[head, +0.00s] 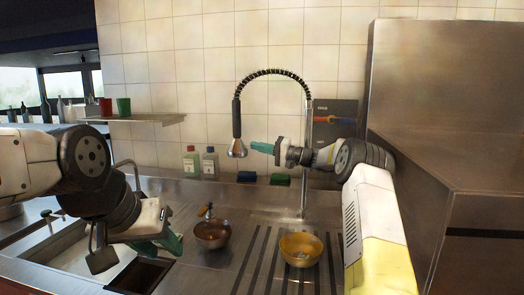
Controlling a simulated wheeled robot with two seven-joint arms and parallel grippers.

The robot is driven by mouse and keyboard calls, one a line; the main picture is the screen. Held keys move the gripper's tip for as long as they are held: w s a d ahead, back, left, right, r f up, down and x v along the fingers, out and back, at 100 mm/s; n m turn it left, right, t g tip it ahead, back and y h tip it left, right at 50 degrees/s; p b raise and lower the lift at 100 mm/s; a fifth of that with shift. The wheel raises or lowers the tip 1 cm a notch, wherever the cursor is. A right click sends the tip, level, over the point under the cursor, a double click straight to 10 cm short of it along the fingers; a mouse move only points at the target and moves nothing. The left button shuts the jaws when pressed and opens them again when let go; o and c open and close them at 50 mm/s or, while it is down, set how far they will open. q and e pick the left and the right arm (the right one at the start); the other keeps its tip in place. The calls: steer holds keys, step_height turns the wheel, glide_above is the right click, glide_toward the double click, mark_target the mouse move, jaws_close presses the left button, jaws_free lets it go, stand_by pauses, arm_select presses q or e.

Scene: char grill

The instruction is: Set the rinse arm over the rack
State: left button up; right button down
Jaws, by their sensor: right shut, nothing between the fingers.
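The rinse arm is a black coiled spring hose (275,73) arching from an upright metal post (303,190). Its spray head (237,149) hangs on the left end, below a black handle (236,118). Dark parallel strips on the steel counter, which look like the rack (245,262), lie below and in front. My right gripper (254,147) is shut and empty, its green fingers pointing left just right of the spray head; I cannot tell if they touch. My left gripper (172,243) is low over the counter by the sink; its finger opening is unclear.
A yellow bowl (300,247) stands on the strips, and a brown bowl (212,235) is left of them. Two bottles (210,162) and blue and green sponges (280,180) are by the tiled wall. A tall steel cabinet (450,110) blocks the right. The sink (75,255) is left.

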steer(key=shift+s+a+f, duration=0.2)
steer(key=shift+s+a, duration=0.15)
steer(key=shift+a, duration=0.25)
steer(key=shift+s+a+f, duration=0.2)
steer(key=shift+s+a, duration=0.15)
steer(key=shift+a, duration=0.3)
steer(key=shift+s+a+f, duration=0.2)
steer(key=shift+s+a, duration=0.15)
steer(key=shift+a, duration=0.25)
